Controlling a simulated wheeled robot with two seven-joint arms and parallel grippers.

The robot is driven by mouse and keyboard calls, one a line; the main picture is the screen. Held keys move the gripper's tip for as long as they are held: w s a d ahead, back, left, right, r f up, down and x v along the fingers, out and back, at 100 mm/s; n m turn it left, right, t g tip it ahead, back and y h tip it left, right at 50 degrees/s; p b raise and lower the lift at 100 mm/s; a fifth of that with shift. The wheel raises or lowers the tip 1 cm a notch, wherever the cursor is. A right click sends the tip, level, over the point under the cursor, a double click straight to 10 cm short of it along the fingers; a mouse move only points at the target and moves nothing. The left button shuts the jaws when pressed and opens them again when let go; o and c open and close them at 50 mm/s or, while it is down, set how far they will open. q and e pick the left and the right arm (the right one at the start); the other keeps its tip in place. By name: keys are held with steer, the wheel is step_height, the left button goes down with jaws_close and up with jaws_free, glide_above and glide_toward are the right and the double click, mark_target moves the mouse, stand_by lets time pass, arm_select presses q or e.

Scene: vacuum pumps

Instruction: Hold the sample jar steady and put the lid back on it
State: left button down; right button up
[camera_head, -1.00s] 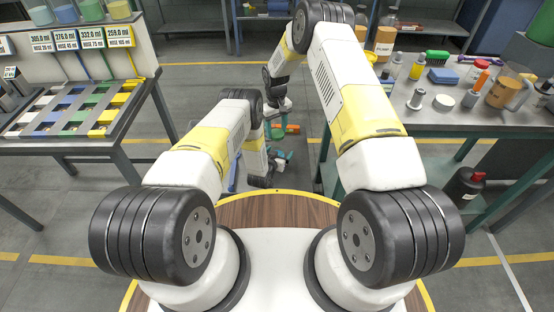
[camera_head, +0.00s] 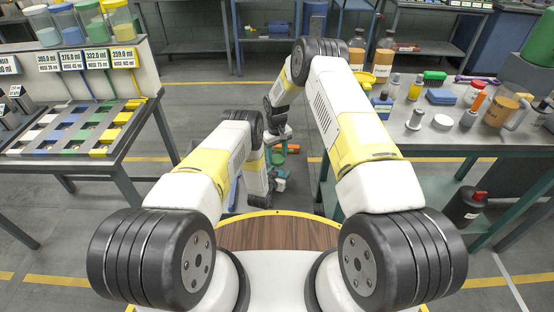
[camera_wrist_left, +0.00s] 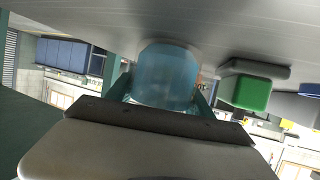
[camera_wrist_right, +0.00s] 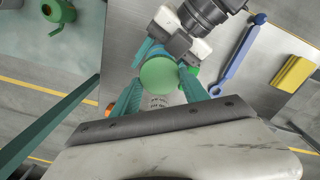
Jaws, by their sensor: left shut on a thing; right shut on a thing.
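The sample jar (camera_wrist_left: 165,75), translucent blue, is between the teal fingers of my left gripper (camera_wrist_left: 160,90), which is shut on it. A round green lid (camera_wrist_right: 158,76) is between the teal fingers of my right gripper (camera_wrist_right: 160,95), which is shut on it. In the right wrist view the lid lies in line with my left gripper's fingers (camera_wrist_right: 167,60) and hides most of what is below it. I cannot tell whether the lid touches the jar. In the head view both hands are small and partly hidden by my arms.
In the right wrist view, a blue wrench (camera_wrist_right: 240,58) and a yellow block (camera_wrist_right: 293,73) lie on the grey surface. A green block (camera_wrist_left: 250,90) shows in the left wrist view. A cluttered bench (camera_head: 450,140) stands right, and a tray table (camera_head: 75,165) left.

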mark_target(279, 168)
steer(key=shift+f, duration=0.95)
steer(key=shift+f, duration=0.9)
steer(key=shift+s+f, duration=0.1)
steer(key=shift+f, duration=0.7)
steer(key=m, duration=0.3)
steer(key=shift+m, duration=0.4)
steer(key=m, duration=0.5)
steer(key=shift+d+m, duration=0.2)
steer(key=shift+m, duration=0.1)
steer(key=m, duration=0.6)
steer(key=shift+s+d+f+m, duration=0.1)
steer(key=shift+s+d+m, duration=0.05)
steer(key=shift+m, duration=0.25)
steer(key=shift+c, duration=0.2)
